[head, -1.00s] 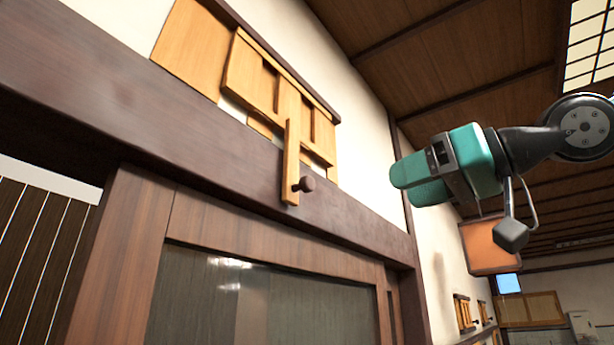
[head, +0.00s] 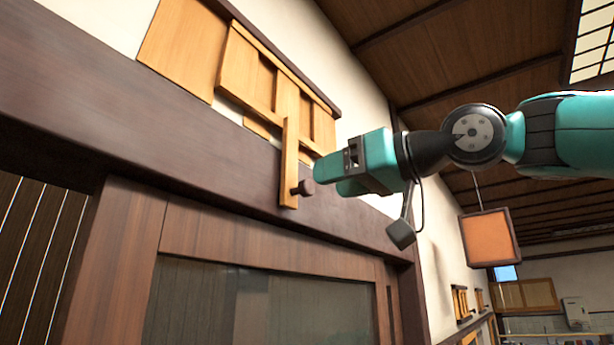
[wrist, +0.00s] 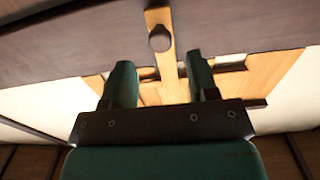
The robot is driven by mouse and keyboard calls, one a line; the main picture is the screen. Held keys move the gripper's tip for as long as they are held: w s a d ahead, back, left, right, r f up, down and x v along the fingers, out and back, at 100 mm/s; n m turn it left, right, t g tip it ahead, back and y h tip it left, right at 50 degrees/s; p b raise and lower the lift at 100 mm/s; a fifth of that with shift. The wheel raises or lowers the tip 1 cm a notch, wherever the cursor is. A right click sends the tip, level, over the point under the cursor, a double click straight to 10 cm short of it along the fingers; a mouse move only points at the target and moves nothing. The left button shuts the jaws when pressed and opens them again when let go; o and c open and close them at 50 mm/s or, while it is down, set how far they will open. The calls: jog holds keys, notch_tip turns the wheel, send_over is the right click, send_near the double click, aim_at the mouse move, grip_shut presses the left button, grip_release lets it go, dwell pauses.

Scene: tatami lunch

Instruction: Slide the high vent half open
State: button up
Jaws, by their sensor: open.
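The high vent is a light wooden slatted panel (head: 238,65) in a frame high on the wall, above a dark beam. A wooden bar (head: 289,160) hangs down from it over the beam, with a dark round knob (head: 303,187) near its lower end. My gripper (head: 328,178) is open and empty, close to the knob on its right in the head view. In the wrist view, the knob (wrist: 160,38) lies beyond my open fingertips (wrist: 158,62), sideways between them. I see no contact with the knob.
The dark beam (head: 150,120) runs below the vent, above a glazed door (head: 260,305). A plain wooden panel (head: 183,45) is left of the vent. An orange lantern (head: 475,238) hangs below my arm in the picture. Open room lies to the right.

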aim_at(310, 186)
jog(key=p+x, duration=0.2)
jog(key=x, duration=0.2)
jog(key=shift+w+a+r, duration=0.15)
jog(key=shift+w+a, duration=0.05)
jog(key=shift+a, duration=0.1)
jog(key=shift+w+a, duration=0.4)
jog(key=shift+a, duration=0.05)
